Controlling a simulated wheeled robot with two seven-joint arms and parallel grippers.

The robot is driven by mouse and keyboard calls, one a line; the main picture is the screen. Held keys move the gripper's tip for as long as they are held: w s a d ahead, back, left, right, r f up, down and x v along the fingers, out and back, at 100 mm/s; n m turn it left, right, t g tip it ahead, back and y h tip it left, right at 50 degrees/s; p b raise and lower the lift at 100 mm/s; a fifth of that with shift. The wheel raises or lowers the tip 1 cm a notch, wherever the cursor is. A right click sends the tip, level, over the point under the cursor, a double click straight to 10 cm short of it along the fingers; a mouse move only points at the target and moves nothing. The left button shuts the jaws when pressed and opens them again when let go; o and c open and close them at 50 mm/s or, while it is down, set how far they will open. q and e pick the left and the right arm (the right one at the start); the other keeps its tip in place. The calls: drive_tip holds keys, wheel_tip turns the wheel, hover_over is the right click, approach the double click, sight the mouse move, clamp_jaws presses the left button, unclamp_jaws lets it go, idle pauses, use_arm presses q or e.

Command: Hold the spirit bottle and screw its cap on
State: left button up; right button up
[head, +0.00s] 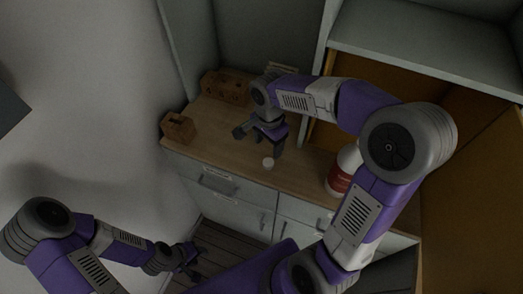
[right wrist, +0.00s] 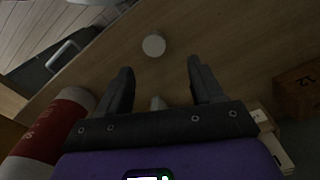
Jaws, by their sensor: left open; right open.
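The white cap (head: 268,163) lies on the wooden counter near its front edge. It also shows in the right wrist view (right wrist: 154,44), beyond and between the fingertips. My right gripper (head: 259,142) is open and empty above the counter, close to the cap; its two fingers show in the right wrist view (right wrist: 162,78). The spirit bottle (head: 340,178), white with a red label, stands on the counter to the right, partly hidden behind my right arm. It also shows at the left of the right wrist view (right wrist: 60,125). My left gripper (head: 190,262) is open and empty, low in front of the drawers.
A small wooden box (head: 178,128) stands at the counter's left end, and a wooden crate (head: 226,88) at the back. Drawers with handles (head: 217,184) are below the counter (head: 215,150). A shelf unit (head: 430,45) rises at the right. The counter's front left is clear.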

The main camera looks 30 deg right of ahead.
sight(269, 161)
drive_tip(key=shift+s+f, duration=0.1)
drive_tip(key=shift+s, duration=0.25)
drive_tip(key=shift+f+b, duration=0.35)
drive_tip(key=shift+f, duration=0.75)
use_arm(q)
drive_tip(key=shift+s+f, duration=0.3)
use_arm(e)
wheel_tip(269, 161, down, 5)
drive_tip(key=shift+f+b, duration=0.15)
drive_tip(key=shift+b, duration=0.65)
use_arm(q)
drive_tip(key=shift+f, duration=0.8)
use_arm(e)
drive_tip(key=shift+c, duration=0.4)
drive_tip(key=c, duration=1)
